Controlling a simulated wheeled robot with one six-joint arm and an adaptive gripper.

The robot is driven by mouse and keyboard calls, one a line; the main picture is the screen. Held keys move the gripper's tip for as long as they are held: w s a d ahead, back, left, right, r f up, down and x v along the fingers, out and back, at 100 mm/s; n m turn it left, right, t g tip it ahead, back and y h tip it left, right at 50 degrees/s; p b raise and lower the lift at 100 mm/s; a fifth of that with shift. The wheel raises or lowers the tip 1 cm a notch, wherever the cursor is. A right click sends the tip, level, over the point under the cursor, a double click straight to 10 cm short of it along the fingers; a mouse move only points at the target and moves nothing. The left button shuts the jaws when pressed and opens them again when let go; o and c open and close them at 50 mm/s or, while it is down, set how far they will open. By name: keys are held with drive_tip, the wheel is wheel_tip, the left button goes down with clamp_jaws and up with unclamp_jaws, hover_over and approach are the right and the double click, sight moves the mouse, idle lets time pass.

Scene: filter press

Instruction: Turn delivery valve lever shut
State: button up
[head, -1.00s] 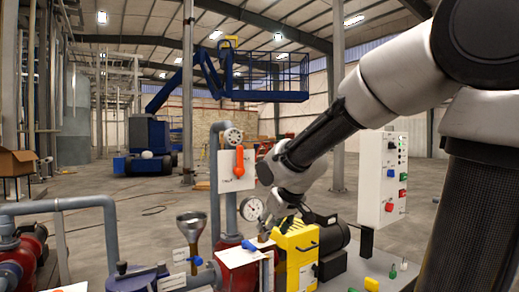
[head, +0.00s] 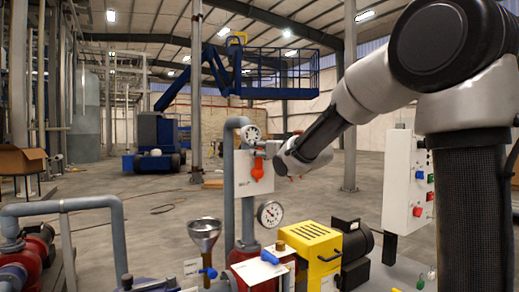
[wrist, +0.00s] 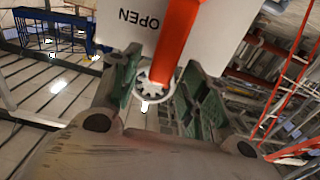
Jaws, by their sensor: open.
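The orange valve lever (head: 258,169) hangs down in front of a white placard (head: 242,187) on the grey upright pipe. In the wrist view the lever (wrist: 180,38) comes in from the top, in front of the placard, where OPEN reads upside down. Its lower end is at a round pale hub or ring (wrist: 145,90). My gripper (wrist: 160,75) is open, with one green-padded finger on each side of the lever's line. I cannot tell whether a finger touches it. In the head view my gripper (head: 278,158) is just right of the lever.
A round pale dial or wheel (head: 250,134) sits above the lever. A pressure gauge (head: 270,213), a funnel (head: 205,235) and a yellow slotted housing (head: 310,252) stand below. A white button box (head: 408,180) stands to the right. Open floor lies behind.

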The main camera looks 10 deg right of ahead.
drive_tip(key=shift+x, duration=1.1)
clamp_jaws()
drive_tip(key=shift+a, duration=0.15)
drive_tip(key=s+a+f+n, duration=0.2)
drive_tip(key=a+f+n, duration=0.6)
drive_tip(key=n, duration=1)
drive_tip(key=shift+s+a+f, duration=0.15)
drive_tip(key=shift+s+f, duration=0.25)
drive_tip(key=shift+f, duration=0.2)
unclamp_jaws()
